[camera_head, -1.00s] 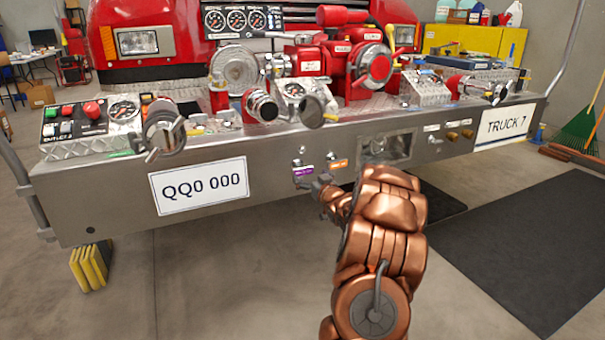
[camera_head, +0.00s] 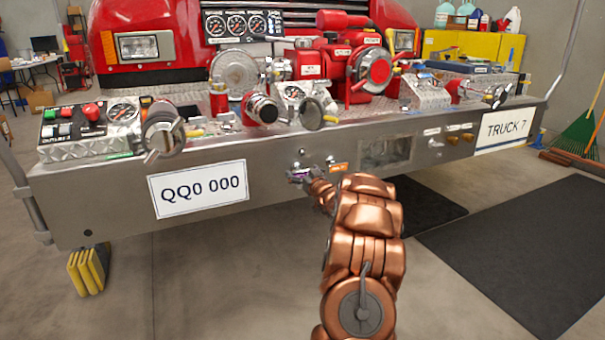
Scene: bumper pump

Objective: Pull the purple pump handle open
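A small purple label (camera_head: 303,172) is on the front face of the metal bumper (camera_head: 95,205), right of the white QQ0 000 plate. A small metal knob (camera_head: 296,164) shows just above the label. My gripper (camera_head: 300,178) is at the purple label and partly covers it. The gripper is small and dark here, so I cannot tell whether its fingers are open or shut, or whether they touch the handle. My copper-coloured arm reaches up to it from the lower middle.
An orange label (camera_head: 338,167) is close to the right of my gripper. A recessed metal panel (camera_head: 386,153) is further right. Pump valves and gauges stand on top of the bumper. The floor in front is clear, with a dark mat (camera_head: 530,250) at right.

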